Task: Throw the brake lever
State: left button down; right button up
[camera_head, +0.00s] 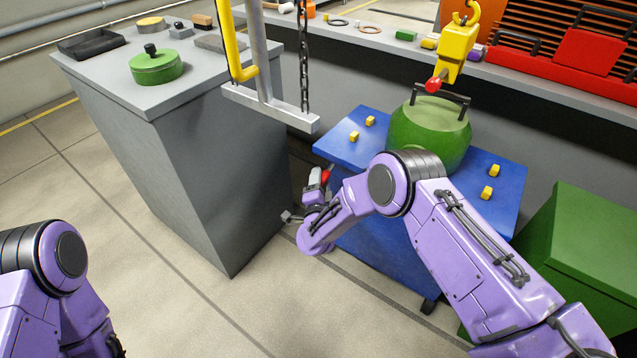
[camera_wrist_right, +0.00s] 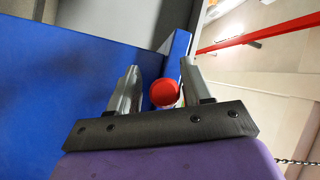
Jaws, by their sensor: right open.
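The brake lever shows as a red knob (camera_head: 326,176) at the left side of the blue cart (camera_head: 345,152). In the right wrist view the round red knob (camera_wrist_right: 164,92) sits between the two fingers of my right gripper (camera_wrist_right: 160,70), with a gap visible on the left side. The gripper is open; I cannot tell whether a finger touches the knob. In the head view my right gripper (camera_head: 313,190) is small and partly hidden by its own wrist. The lever's shaft is mostly hidden. My left arm shows at the lower left, its gripper out of view.
A green rounded case (camera_head: 430,130) stands on the cart among small yellow blocks. A yellow hoist block (camera_head: 456,48) with another red knob hangs above. A grey cabinet (camera_head: 190,150) stands left; a green box (camera_head: 580,260) stands right. The floor at front left is clear.

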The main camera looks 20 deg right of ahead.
jog(key=shift+s+r, duration=0.7)
jog(key=shift+r, duration=0.1)
jog(key=shift+w+f, duration=0.35)
jog(key=shift+f, duration=0.1)
jog(key=c, duration=0.8)
grip_shut()
pick_arm(q)
jog(key=shift+s+r, duration=0.1)
jog(key=shift+s, duration=0.25)
pick_arm(e)
jog(key=shift+r, duration=0.1)
